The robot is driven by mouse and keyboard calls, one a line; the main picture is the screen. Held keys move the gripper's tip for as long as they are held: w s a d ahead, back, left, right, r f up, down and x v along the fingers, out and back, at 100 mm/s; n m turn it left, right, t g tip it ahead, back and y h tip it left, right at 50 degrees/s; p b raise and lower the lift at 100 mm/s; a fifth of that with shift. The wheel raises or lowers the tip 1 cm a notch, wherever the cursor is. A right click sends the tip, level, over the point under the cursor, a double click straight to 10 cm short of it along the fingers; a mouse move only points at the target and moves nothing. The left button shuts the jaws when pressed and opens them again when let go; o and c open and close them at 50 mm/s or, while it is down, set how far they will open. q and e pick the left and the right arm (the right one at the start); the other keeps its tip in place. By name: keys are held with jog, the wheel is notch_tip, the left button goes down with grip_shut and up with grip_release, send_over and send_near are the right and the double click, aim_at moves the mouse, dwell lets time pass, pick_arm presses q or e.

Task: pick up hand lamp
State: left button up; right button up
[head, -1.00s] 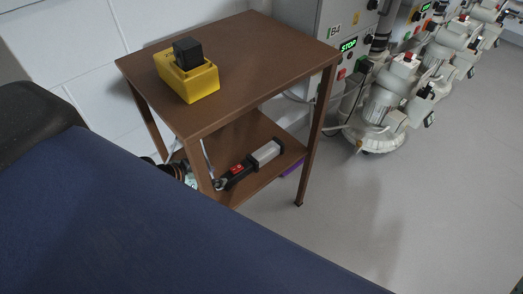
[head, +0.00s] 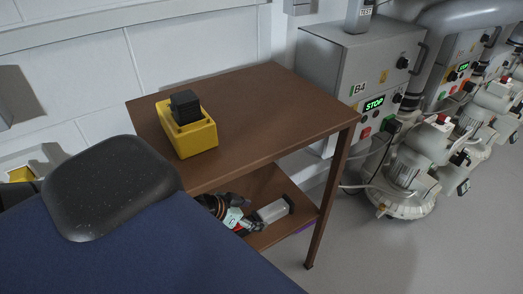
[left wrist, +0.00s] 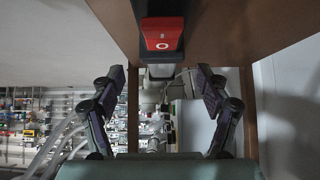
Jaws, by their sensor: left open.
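The hand lamp (head: 274,211) lies on the lower shelf of the brown table, its pale body and black end showing. The rest of it is hidden behind my left gripper (head: 240,220), which has reached in over the shelf from the left. In the left wrist view, the lamp's red switch (left wrist: 162,36) on a dark body shows at the top middle. The fingers of my left gripper (left wrist: 160,78) stand wide apart below it in the picture, with nothing between them. My right gripper is not in view.
The brown table (head: 275,105) has a top board above the shelf and a front leg (head: 331,200) at the right. A yellow box (head: 189,137) with a black block stands on top. A grey control cabinet (head: 350,75) and pumps (head: 410,170) stand at the right. Grey floor is clear in front.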

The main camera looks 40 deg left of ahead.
aim_at(256, 216)
pick_arm(q)
jog(key=shift+w+d+f+b, duration=0.1)
jog(key=shift+w+f+b, duration=0.25)
jog(key=shift+f+b, duration=0.3)
jog(key=shift+w+f+b, duration=0.4)
jog(key=shift+f+b, duration=0.25)
jog(key=shift+f, duration=0.05)
jog(key=shift+w+d+f+b, duration=0.1)
jog(key=shift+w+f+b, duration=0.25)
jog(key=shift+f+b, duration=0.3)
jog(key=shift+w+d+f, duration=0.1)
jog(key=shift+w+f, duration=0.05)
jog(key=shift+w, duration=0.15)
jog(key=c, duration=1.5)
jog(key=shift+c, duration=0.4)
